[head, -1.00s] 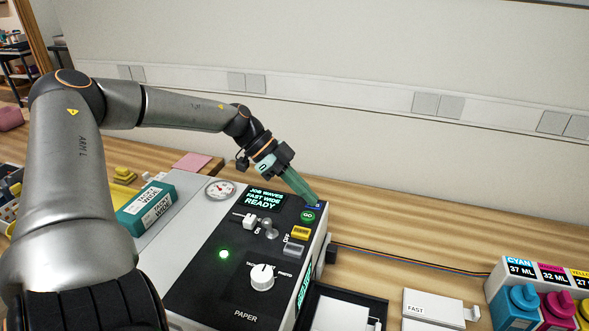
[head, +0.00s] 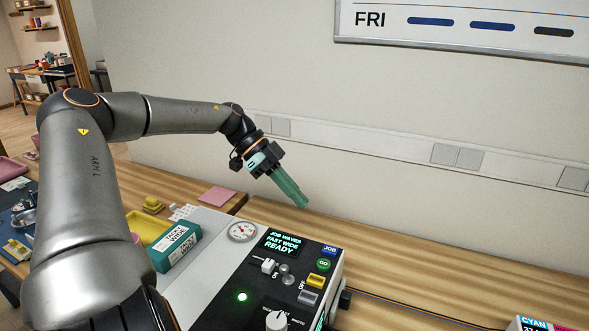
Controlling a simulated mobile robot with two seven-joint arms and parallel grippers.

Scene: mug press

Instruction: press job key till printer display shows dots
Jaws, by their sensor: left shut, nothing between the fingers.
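The printer (head: 216,262) is a white box with a black control panel on the bench. Its display (head: 283,243) reads "JOB WAVES FAST WIDE READY" in green, with no row of dots visible. The blue JOB key (head: 329,251) is at the panel's far right corner, above the green GO button (head: 323,264). My left gripper (head: 301,203) is shut and empty. Its green fingertips are above and behind the panel, apart from the JOB key, which is in plain sight. My right gripper is not in view.
A yellow key (head: 317,280), a grey key (head: 309,296), a lever switch (head: 268,266) and a dial (head: 276,320) share the panel. The bench behind and right of the printer is mostly clear.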

